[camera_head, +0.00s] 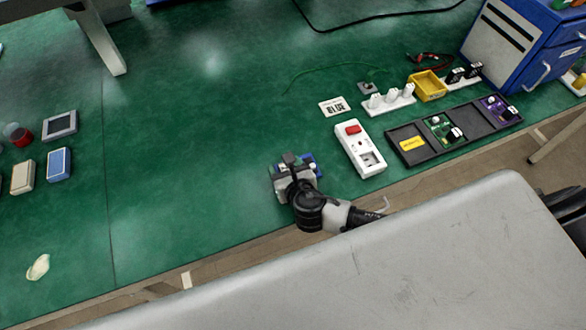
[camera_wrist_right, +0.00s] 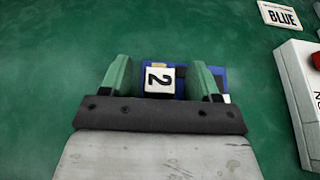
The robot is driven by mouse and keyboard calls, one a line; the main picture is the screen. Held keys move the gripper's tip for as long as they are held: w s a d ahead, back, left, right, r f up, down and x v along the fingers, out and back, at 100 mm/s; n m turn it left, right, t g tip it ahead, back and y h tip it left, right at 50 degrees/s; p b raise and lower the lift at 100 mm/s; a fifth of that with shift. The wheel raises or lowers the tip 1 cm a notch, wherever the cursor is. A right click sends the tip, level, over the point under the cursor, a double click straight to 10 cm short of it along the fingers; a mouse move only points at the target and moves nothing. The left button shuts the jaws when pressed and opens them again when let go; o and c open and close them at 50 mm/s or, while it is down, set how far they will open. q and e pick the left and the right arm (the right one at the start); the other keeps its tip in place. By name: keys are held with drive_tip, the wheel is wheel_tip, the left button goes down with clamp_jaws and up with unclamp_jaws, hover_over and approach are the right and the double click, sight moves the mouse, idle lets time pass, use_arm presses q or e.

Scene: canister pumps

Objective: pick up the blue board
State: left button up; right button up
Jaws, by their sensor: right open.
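The blue board (camera_head: 308,161) lies on the green mat near the bench's front edge, mostly hidden under my right gripper (camera_head: 294,166) in the head view. In the right wrist view, the blue board (camera_wrist_right: 181,88) carries a white block (camera_wrist_right: 158,80) marked "2". My right gripper (camera_wrist_right: 163,78) is open, with its two green fingers on either side of that block. Part of the board shows beyond the right-hand finger. I cannot tell whether the fingertips touch the board. My left gripper is not in view.
A white tester box (camera_head: 360,148) with a red switch stands close to the right. Beyond it is a black tray (camera_head: 408,132) with a green board and a purple board. A "BLUE" card (camera_head: 334,107) lies behind.

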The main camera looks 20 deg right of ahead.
drive_tip(key=c, duration=1.1)
drive_tip(key=shift+r, duration=0.1)
drive_tip(key=shift+r, duration=0.65)
wheel_tip(320, 180, up, 3)
drive_tip(key=shift+f+p, duration=0.1)
drive_tip(key=shift+p, duration=0.25)
drive_tip(key=s+d+r, duration=0.2)
drive_tip(key=d+r, duration=0.4)
drive_tip(key=d, duration=0.5)
drive_tip(key=shift+s+d+r+b, duration=0.2)
drive_tip(key=shift+s+r+b, duration=0.1)
drive_tip(key=shift+s+r, duration=0.05)
